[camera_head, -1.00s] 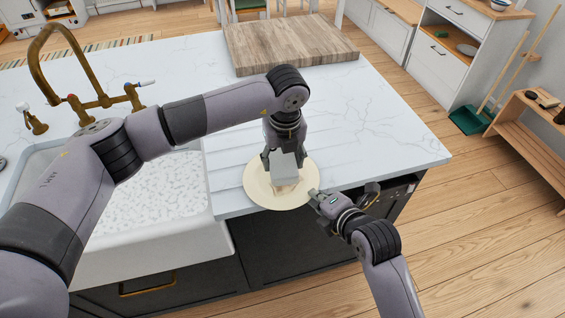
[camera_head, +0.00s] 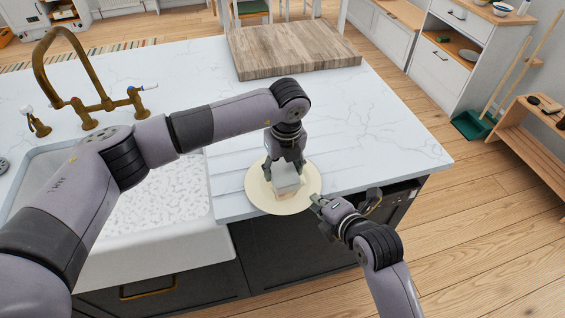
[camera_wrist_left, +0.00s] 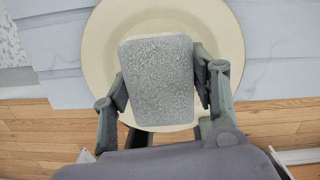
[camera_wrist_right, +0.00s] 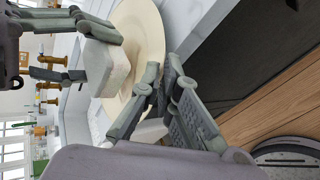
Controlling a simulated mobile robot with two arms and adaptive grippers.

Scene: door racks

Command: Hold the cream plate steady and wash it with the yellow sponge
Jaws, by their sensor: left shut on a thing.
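The round cream plate (camera_head: 258,197) lies flat at the front edge of the white counter, right of the sink, partly jutting over the edge. My left gripper (camera_head: 285,171) points down over it and is shut on a block-like sponge (camera_head: 286,184). The sponge has a grey, rough top and pale sides, not clearly yellow. It fills the space between the fingers in the left wrist view (camera_wrist_left: 158,80). It is over the plate; whether it touches is hard to tell. My right gripper (camera_head: 317,201) is at the plate's right rim; its fingertips (camera_wrist_right: 162,68) are close together beside the rim, grip unclear.
A white sink (camera_head: 160,235) with a brass tap (camera_head: 88,112) is at the left. A wooden board (camera_head: 290,50) lies at the back of the counter. The counter (camera_head: 390,130) is clear to the right. Dark cabinet fronts (camera_head: 295,250) stand below the plate.

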